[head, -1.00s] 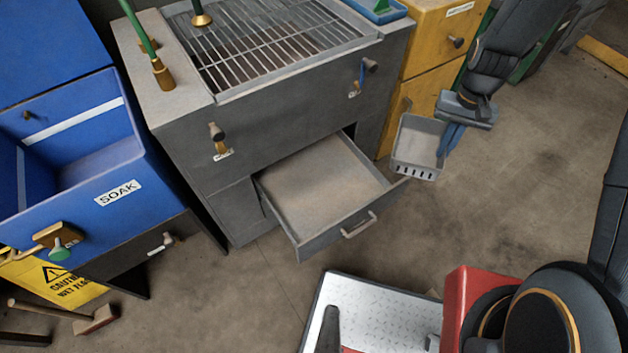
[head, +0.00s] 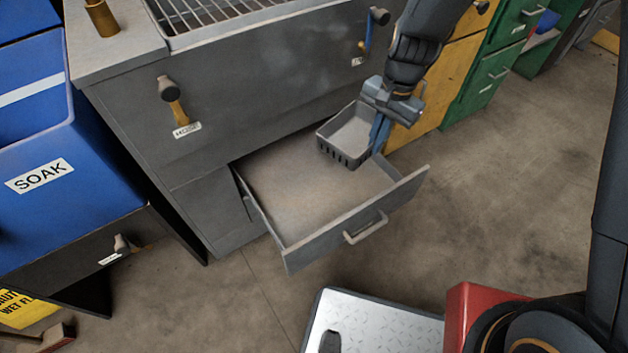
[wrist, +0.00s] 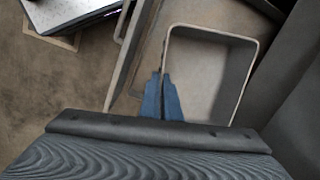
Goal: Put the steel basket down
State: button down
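The steel basket (head: 346,138) is a small grey open-topped box with slots along its lower side. In the head view it is over the back right part of the open drawer (head: 290,205); I cannot tell whether it touches the drawer floor. My gripper (head: 379,134) is at the basket's right side, its blue fingers shut on the basket wall. In the wrist view the basket (wrist: 212,75) shows from above, empty, with the fingers (wrist: 162,100) closed over its near left rim. The drawer's front panel (wrist: 125,60) lies left of it.
The drawer belongs to a grey cabinet (head: 240,100) with a grill on top. A blue SOAK bin (head: 40,175) stands left. Yellow (head: 440,95) and green (head: 490,80) cabinets stand right. Open concrete floor (head: 500,190) lies to the right.

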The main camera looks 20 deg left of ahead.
jog(key=s+a+f+m+b, duration=0.2)
jog(key=a+f+b, duration=0.7)
jog(key=f+b, duration=0.15)
jog(key=b, duration=0.6)
send_over(326, 194)
jog(key=shift+m+y, duration=0.3)
jog(key=shift+m, duration=0.1)
jog(key=f, duration=1)
jog(key=shift+w+d+f, duration=0.1)
jog(key=shift+d, duration=0.25)
jog(key=c, duration=2.4)
grip_release()
jog(key=shift+c, duration=0.2)
jog(key=o, duration=0.4)
jog(key=shift+o, duration=0.2)
